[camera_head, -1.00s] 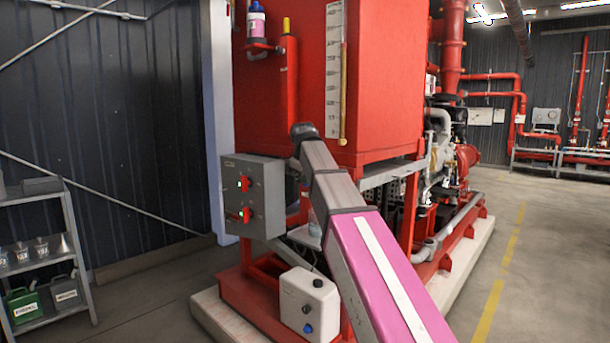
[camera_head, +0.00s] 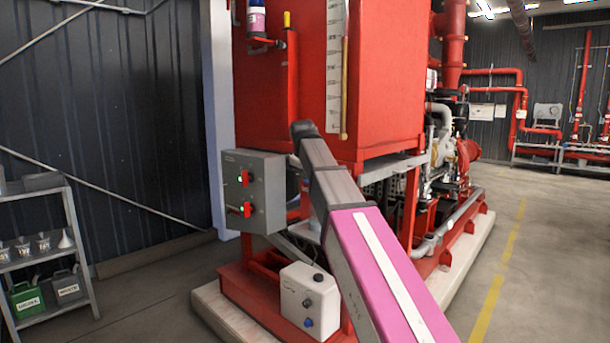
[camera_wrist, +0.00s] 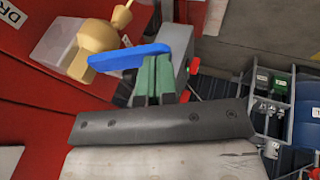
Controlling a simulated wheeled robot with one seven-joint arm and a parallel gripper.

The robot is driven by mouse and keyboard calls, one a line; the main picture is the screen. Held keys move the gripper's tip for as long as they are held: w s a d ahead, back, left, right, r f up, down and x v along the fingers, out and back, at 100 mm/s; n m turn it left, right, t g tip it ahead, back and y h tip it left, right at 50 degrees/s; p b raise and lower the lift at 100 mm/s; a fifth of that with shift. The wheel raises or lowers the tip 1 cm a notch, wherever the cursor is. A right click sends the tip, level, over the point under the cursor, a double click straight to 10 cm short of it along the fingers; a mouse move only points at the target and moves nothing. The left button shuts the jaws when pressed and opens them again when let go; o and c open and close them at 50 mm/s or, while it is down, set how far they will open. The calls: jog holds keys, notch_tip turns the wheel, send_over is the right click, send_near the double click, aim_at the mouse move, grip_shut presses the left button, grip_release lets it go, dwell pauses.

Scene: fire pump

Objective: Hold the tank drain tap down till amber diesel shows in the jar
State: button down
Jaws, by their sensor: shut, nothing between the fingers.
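In the wrist view the brass drain tap (camera_wrist: 97,38) sits on the red surface at the upper left, with a flat blue lever (camera_wrist: 130,56). My gripper (camera_wrist: 153,72) is shut and empty. Its green fingertips are right at the lever's outer part; I cannot tell whether they touch it. A pale translucent block (camera_wrist: 64,42), possibly the jar, is beside the tap; no amber colour shows in it. In the head view the red tank (camera_head: 390,85) stands above my arm, which hides my gripper and the tap.
A grey control box (camera_head: 253,190) with red switches is left of my arm. A white container (camera_head: 308,300) sits low on the red frame. A grey shelf (camera_head: 78,240) with cans and funnels stands far left. Open floor lies at right.

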jog(key=shift+r, duration=0.15)
dwell(0.4)
jog(key=shift+r, duration=0.65)
